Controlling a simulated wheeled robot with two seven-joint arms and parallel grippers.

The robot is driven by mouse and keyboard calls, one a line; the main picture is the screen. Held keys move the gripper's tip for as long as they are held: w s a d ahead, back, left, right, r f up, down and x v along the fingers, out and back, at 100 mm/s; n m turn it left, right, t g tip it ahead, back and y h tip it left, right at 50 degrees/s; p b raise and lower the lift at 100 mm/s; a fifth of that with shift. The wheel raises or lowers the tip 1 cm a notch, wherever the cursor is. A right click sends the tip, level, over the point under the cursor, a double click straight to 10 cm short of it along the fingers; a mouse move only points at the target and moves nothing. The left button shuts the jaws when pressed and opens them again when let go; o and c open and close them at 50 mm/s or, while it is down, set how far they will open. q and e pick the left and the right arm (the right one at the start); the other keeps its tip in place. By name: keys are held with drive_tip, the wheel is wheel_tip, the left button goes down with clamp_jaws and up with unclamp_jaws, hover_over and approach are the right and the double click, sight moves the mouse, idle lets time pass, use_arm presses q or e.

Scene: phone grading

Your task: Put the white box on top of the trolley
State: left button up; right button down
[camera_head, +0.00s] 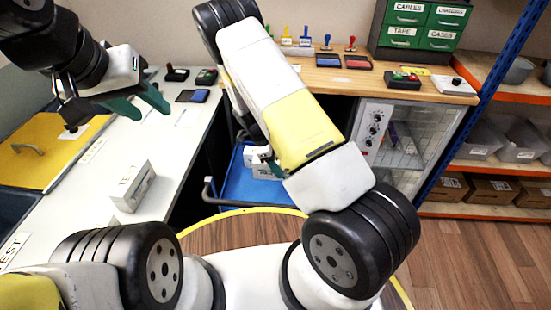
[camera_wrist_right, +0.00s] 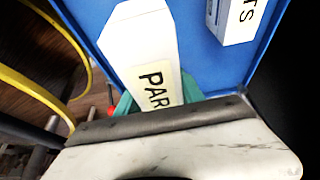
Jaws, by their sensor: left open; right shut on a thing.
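A white box (camera_wrist_right: 140,45) with a yellow label reading "PAR" is between the green fingers of my right gripper (camera_wrist_right: 158,97), which is shut on it. In the right wrist view the box is over the blue trolley (camera_wrist_right: 92,12); whether it touches the surface I cannot tell. The trolley (camera_head: 235,190) also shows in the head view, partly behind my right arm. There my right gripper is mostly hidden by its own arm. My left gripper (camera_head: 140,104) is open and empty above the white table on the left.
A second white box (camera_wrist_right: 237,18), its label ending in "TS", stands on the trolley. A white labelled box (camera_head: 133,187) is on the left table, near a yellow lid (camera_head: 45,150). A glass-fronted cabinet (camera_head: 400,130) stands right of the trolley. Stamps and pads are on the wooden bench (camera_head: 330,78).

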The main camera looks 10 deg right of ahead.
wheel_tip(320, 180, down, 9)
drive_tip(key=shift+f, duration=0.1)
idle(0.3)
drive_tip(key=c, duration=0.7)
unclamp_jaws()
